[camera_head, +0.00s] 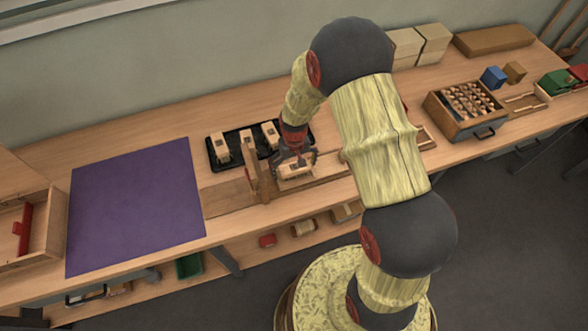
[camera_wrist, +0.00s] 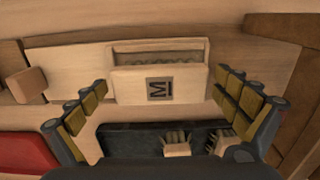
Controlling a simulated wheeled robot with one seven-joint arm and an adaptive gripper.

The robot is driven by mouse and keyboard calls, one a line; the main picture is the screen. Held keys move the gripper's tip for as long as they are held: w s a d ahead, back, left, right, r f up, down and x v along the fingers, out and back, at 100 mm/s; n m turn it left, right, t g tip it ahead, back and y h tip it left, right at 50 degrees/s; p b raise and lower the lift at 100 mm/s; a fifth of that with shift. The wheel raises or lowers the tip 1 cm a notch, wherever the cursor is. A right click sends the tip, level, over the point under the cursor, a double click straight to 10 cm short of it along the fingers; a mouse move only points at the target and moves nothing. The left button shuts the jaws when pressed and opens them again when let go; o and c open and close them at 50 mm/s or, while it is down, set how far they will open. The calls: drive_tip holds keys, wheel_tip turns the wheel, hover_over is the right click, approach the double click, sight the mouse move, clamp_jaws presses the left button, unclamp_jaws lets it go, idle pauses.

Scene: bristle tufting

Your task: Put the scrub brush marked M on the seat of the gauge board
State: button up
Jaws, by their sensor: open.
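The scrub brush marked M (camera_wrist: 160,85) is a pale wooden block with a dark M label, in the middle of the wrist view. In the head view it is the pale block (camera_head: 295,171) below my gripper (camera_head: 297,158), on the wooden gauge board (camera_head: 232,196) just right of its upright piece. In the wrist view my gripper (camera_wrist: 161,84) is open, with a padded finger on each side of the brush and visible gaps between. A strip of bristle-like texture shows along the block's far edge. How the brush sits in the seat is not clear.
A black tray (camera_head: 214,154) with several pale brushes stands behind the board. A purple mat (camera_head: 135,205) lies to the left, bare. A wooden box of small parts (camera_head: 455,124) stands to the right. A red object (camera_wrist: 28,152) shows at the wrist view's lower left.

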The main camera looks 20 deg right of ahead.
wheel_tip(320, 180, up, 11)
drive_tip(key=p, duration=0.2)
wheel_tip(320, 180, up, 9)
drive_tip(key=t, duration=0.1)
hover_over(294, 167)
drive_tip(key=s, duration=0.1)
drive_tip(key=s+r+t, duration=0.2)
drive_tip(key=s+r, duration=0.4)
drive_tip(key=r, duration=0.6)
drive_tip(key=s+r+t, duration=0.2)
drive_tip(key=s+r, duration=0.7)
drive_tip(key=s, duration=0.6)
drive_tip(key=shift+r+t, duration=0.15)
drive_tip(key=shift+t, duration=0.15)
